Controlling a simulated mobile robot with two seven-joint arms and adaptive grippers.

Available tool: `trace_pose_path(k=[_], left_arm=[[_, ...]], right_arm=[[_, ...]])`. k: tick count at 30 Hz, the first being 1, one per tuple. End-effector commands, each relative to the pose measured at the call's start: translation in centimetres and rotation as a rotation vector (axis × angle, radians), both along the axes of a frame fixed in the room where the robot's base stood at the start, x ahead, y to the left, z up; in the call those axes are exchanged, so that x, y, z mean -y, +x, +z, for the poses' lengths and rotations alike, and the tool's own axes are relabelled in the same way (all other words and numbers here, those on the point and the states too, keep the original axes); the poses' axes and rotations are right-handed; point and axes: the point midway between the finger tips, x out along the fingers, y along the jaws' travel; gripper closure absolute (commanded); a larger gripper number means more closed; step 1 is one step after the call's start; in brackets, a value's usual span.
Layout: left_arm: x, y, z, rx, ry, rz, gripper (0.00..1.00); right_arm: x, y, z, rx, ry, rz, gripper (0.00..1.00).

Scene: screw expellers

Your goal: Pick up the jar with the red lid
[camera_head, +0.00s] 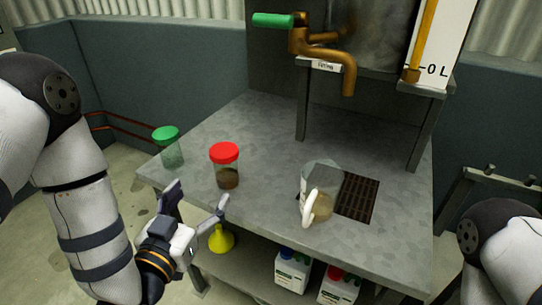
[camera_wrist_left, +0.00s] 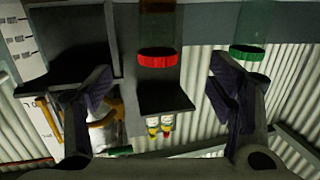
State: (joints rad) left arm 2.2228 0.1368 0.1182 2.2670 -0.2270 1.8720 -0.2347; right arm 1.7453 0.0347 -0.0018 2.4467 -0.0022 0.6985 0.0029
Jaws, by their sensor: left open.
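The jar with the red lid (camera_head: 226,168) stands upright on the grey metal table, clear with brown contents in its lower part. In the left wrist view, which looks upside down, its red lid (camera_wrist_left: 157,59) shows between the two fingers, beyond them. My left gripper (camera_head: 197,197) is open and empty at the table's front left edge, nearer to me than the jar and apart from it. In the left wrist view its fingers (camera_wrist_left: 160,97) stand wide apart. My right gripper is out of view; only part of my right arm shows at the right edge.
A green-lidded jar (camera_head: 171,153) stands left of the red-lidded one. A clear pitcher with a pale handle (camera_head: 310,207) stands to the right beside a dark grate (camera_head: 358,197). A brass tap (camera_head: 348,72) hangs above the back. A yellow funnel (camera_head: 221,240) and bottles are on the lower shelf.

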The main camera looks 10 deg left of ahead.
Motion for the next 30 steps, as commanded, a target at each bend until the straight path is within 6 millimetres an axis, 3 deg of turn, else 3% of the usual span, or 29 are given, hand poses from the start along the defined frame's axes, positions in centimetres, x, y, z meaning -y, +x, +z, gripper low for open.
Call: trace_pose_path(k=[4,9,21,30], left_arm=[[0.0,1.4,1.6,0.071,-0.005,0.006,0.24],[0.5,5.2,1.7,0.071,-0.004,0.006,0.24],[1.1,11.7,1.3,0.066,-0.004,0.006,0.24],[1.2,12.6,1.4,0.064,-0.004,0.006,0.26]], right_arm=[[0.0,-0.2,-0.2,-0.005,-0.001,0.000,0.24],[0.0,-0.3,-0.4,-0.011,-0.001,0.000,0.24],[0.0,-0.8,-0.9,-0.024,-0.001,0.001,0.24],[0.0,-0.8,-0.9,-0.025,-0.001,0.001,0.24]])
